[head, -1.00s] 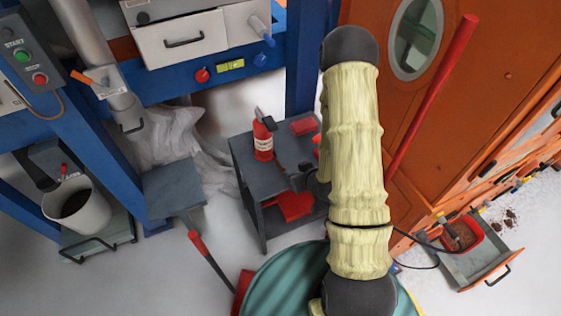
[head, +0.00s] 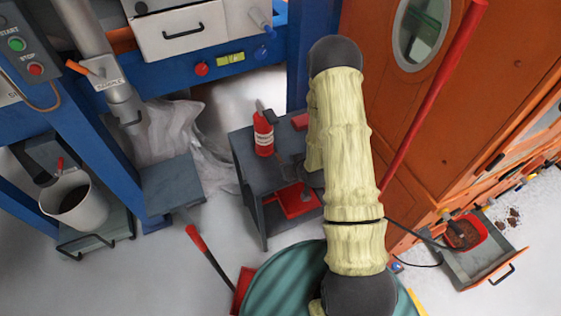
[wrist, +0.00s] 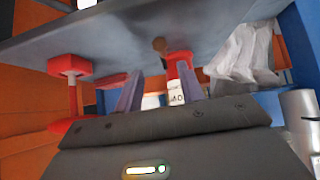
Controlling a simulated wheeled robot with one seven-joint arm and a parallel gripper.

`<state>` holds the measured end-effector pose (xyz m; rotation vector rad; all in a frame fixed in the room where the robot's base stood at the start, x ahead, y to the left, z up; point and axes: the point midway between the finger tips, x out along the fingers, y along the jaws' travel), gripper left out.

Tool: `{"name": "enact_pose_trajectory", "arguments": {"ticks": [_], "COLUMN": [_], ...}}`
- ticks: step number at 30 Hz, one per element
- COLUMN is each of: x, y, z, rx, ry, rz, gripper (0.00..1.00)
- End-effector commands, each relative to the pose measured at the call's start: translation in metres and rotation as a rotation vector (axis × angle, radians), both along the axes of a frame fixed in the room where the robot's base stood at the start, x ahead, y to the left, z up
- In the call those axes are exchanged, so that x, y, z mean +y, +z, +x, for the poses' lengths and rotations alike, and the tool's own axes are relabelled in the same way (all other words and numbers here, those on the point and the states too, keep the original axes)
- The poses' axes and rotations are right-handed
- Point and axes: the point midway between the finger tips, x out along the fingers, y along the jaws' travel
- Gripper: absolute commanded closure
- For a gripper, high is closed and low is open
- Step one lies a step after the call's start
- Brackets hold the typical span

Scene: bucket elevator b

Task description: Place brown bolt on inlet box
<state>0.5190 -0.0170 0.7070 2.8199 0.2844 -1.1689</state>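A small brown thing, likely the brown bolt (wrist: 158,44), is on the grey tabletop, seen upside down in the wrist view. It appears ahead of and between my gripper's fingers, apart from them. My gripper (wrist: 160,82) is open and empty, its two grey fingers well apart. In the head view my gripper (head: 288,168) is small and dark over the grey cart (head: 252,180), partly hidden by my arm. I cannot make out the bolt clearly there. I cannot tell which part is the inlet box.
A red bottle (head: 263,134) with a white label stands on the cart near my gripper, and also shows in the wrist view (wrist: 177,78). A red box (head: 300,121) is at the cart's back. A blue machine frame (head: 300,60) and an orange cabinet (head: 420,130) stand close by.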

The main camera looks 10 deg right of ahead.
Motion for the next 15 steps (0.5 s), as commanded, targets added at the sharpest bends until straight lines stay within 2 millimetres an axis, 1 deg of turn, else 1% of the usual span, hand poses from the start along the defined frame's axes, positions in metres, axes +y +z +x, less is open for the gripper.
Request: {"name": "enact_pose_trajectory", "arguments": {"ticks": [1,3,6,15], "x": [0.003,0.006,0.008,0.009], "y": [-0.007,-0.015,-0.022,-0.024], "z": [0.006,0.014,0.022,0.024], "rx": [0.0,-0.001,0.0,-0.001], "ry": [0.004,0.004,0.006,0.006], "rz": [0.001,0.002,0.001,0.001], "gripper": [0.61,0.61,0.61,0.61]}}
